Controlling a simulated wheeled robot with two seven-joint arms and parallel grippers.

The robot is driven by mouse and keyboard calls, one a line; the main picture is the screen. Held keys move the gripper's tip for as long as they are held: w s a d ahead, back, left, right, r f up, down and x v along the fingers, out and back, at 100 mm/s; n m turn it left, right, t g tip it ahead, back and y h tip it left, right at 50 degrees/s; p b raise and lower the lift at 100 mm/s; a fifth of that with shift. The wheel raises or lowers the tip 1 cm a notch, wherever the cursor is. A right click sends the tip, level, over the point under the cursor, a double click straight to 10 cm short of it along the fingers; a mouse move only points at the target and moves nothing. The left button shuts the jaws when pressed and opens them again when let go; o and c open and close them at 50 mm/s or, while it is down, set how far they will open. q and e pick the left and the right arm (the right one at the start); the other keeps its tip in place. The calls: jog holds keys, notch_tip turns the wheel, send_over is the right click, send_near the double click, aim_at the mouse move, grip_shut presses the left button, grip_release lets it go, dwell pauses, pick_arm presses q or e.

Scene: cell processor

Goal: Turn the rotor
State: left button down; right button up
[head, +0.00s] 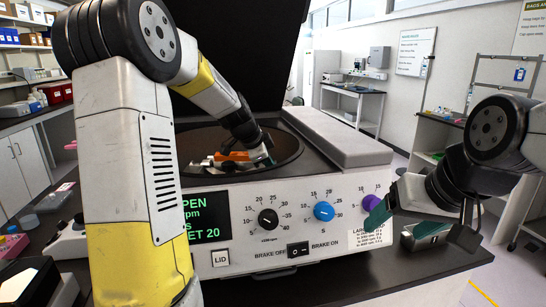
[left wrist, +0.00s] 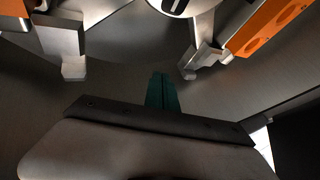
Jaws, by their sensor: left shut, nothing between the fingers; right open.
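The centrifuge (head: 335,195) stands on the dark bench with its lid (head: 240,60) raised. Inside its round bowl, an orange rotor bucket (head: 233,156) shows in the head view, partly hidden by my left arm. The left wrist view shows the rotor's metal hub (left wrist: 176,6), metal arms and an orange bucket (left wrist: 275,25) at the upper right. My left gripper (left wrist: 162,78) is shut and empty, with teal fingertips down in the bowl between two metal rotor arms. Contact with the rotor cannot be told. My right gripper (head: 402,230) is open and empty at the centrifuge's front right corner.
The front panel has a black knob (head: 268,219), a blue knob (head: 324,211), a purple knob (head: 372,203), a brake switch (head: 298,249) and a LID button (head: 221,258). Small lab items crowd the bench's left.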

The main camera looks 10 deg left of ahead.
pick_arm(q)
jog(key=w, duration=0.2)
jog(key=w+f, duration=0.1)
jog(key=w, duration=0.1)
jog(key=shift+w+a, duration=0.15)
jog(key=shift+w, duration=0.25)
